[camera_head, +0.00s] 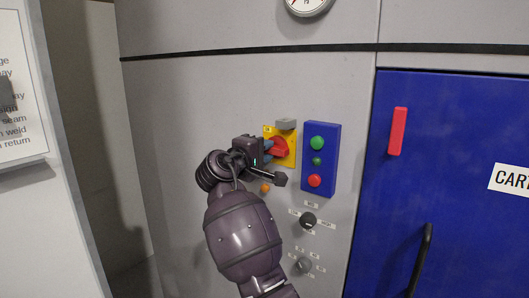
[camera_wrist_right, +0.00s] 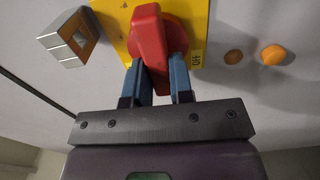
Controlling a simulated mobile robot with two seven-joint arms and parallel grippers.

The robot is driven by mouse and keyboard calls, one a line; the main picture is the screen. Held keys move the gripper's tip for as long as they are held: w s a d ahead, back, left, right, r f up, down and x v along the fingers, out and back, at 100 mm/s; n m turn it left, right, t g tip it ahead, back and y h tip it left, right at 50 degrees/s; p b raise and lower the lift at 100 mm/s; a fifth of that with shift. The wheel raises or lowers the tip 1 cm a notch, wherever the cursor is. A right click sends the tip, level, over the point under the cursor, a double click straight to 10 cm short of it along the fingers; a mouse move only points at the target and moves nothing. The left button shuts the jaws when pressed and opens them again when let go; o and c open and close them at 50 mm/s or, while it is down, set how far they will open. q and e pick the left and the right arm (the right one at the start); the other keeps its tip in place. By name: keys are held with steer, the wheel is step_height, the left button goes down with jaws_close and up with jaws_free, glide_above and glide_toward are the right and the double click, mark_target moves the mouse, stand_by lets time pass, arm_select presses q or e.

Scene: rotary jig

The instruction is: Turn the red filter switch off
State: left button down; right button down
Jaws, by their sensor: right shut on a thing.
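The red filter switch (camera_head: 281,147) is a rotary handle on a yellow plate (camera_head: 291,160) on the grey wall panel. My right gripper (camera_head: 269,148) reaches it from the left. In the right wrist view, the red handle (camera_wrist_right: 149,35) stands between the blue fingers of my right gripper (camera_wrist_right: 159,80), which is shut on it. The yellow plate (camera_wrist_right: 193,18) shows behind the handle, with an OFF label (camera_wrist_right: 196,59) at its edge, to the right of the handle. The fingers partly hide the handle's lower part. My left gripper is not in view.
A blue button box (camera_head: 321,160) with green and red buttons is just right of the switch. A grey block (camera_head: 286,124) sits above the plate, an orange button (camera_head: 265,188) below it. Black knob (camera_head: 308,220) and grey knob (camera_head: 304,264) are lower. A blue door (camera_head: 450,130) is farther right.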

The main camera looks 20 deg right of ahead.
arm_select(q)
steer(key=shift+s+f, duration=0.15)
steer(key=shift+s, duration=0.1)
arm_select(e)
steer(key=c, duration=1)
jaws_free()
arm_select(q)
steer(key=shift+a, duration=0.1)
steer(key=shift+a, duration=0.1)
